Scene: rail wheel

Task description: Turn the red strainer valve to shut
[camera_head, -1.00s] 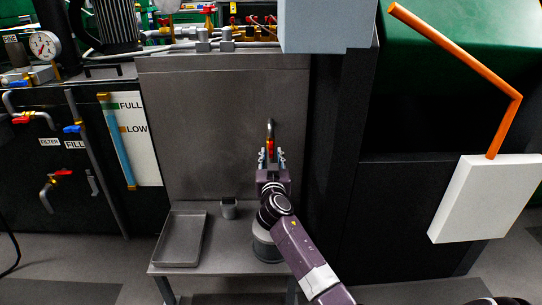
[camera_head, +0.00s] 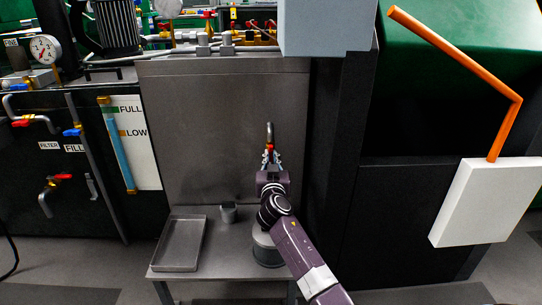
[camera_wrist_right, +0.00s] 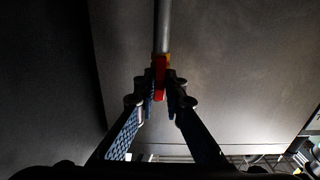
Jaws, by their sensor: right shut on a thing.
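The red strainer valve (camera_head: 270,147) sits at the lower end of a short grey pipe (camera_head: 270,131) in front of the grey metal panel. Only a little of its red handle shows in the head view. My right gripper (camera_head: 269,155) reaches up to it from below. In the right wrist view, the red handle (camera_wrist_right: 159,76) hangs below a brass-coloured part on the pipe, and my right gripper (camera_wrist_right: 160,98) is shut on its lower part with a finger on each side. My left gripper is not in view.
A metal stand below holds a shallow tray (camera_head: 166,262), a small cup (camera_head: 228,213) and a grey round container (camera_head: 265,247). Other red-handled valves (camera_head: 62,177) are at left. A dark cabinet (camera_head: 400,215) stands close on the right.

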